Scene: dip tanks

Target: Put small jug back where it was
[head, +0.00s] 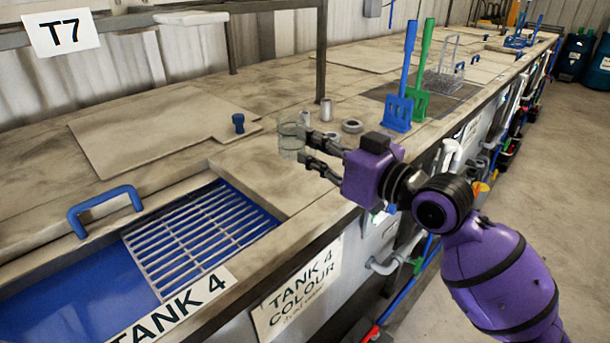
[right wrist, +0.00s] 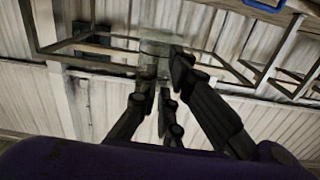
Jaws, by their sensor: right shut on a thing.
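The small jug (head: 289,138) is a clear, see-through vessel in the middle of the head view, over the worktop near its front edge. My right gripper (head: 302,146) reaches in from the right with its fingers shut on the jug. In the right wrist view the jug (right wrist: 158,48) shows faintly between the fingertips, and the fingers hide part of it. I cannot tell whether its base touches the worktop or is just above it. My left gripper is not in view.
Tank 4 (head: 75,290), with blue liquid and a metal grid (head: 195,238), lies open at the lower left. A blue knob (head: 238,123), a metal cylinder (head: 326,109) and a grey ring (head: 352,126) are near the jug. Blue (head: 398,108) and green (head: 420,100) paddles stand behind my gripper.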

